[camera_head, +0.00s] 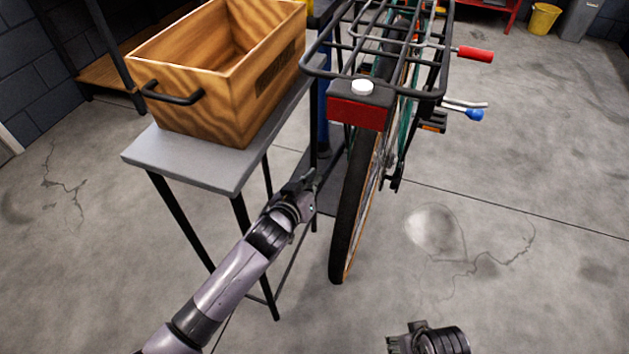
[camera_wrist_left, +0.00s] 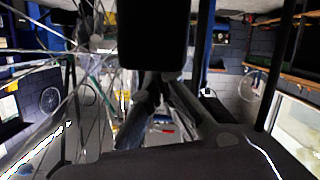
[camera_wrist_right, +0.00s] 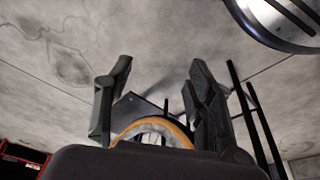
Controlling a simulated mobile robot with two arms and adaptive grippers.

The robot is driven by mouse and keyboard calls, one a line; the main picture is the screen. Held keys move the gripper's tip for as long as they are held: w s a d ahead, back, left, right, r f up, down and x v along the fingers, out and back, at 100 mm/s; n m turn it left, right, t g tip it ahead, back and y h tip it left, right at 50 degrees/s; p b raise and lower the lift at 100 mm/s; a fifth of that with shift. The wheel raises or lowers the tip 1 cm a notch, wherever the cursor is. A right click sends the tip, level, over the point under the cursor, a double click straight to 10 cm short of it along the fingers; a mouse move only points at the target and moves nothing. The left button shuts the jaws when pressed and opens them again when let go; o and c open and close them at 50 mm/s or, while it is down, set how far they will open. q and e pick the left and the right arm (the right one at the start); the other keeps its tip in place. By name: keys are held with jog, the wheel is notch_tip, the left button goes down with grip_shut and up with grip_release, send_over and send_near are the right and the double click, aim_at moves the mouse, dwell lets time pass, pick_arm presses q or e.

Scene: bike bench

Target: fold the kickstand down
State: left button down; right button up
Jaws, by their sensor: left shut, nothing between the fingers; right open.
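The bike (camera_head: 345,205) stands with its rear wheel toward me beside the grey bench. I cannot clearly make out the kickstand; a dark part (camera_head: 394,183) hangs low at the right of the wheel, but I cannot tell what it is. My left gripper (camera_head: 306,183) is shut and empty, just left of the rear tyre and apart from it in the picture. The left wrist view shows spokes (camera_wrist_left: 85,85) close by at the left. My right gripper (camera_head: 400,338) is low at the bottom edge; its fingers (camera_wrist_right: 158,90) are spread, with a wheel rim (camera_wrist_right: 152,126) seen beyond.
A wooden crate (camera_head: 205,100) sits on the grey bench (camera_head: 190,165), whose thin black legs stand near my left arm. A rear rack (camera_head: 330,75) with a red reflector (camera_head: 357,112) overhangs the wheel. The cracked concrete floor at the right (camera_head: 520,200) is clear.

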pick_arm(q)
jog(key=shift+w+d+f, duration=0.1)
jog(key=shift+w, duration=0.2)
pick_arm(e)
jog(key=shift+r, duration=0.3)
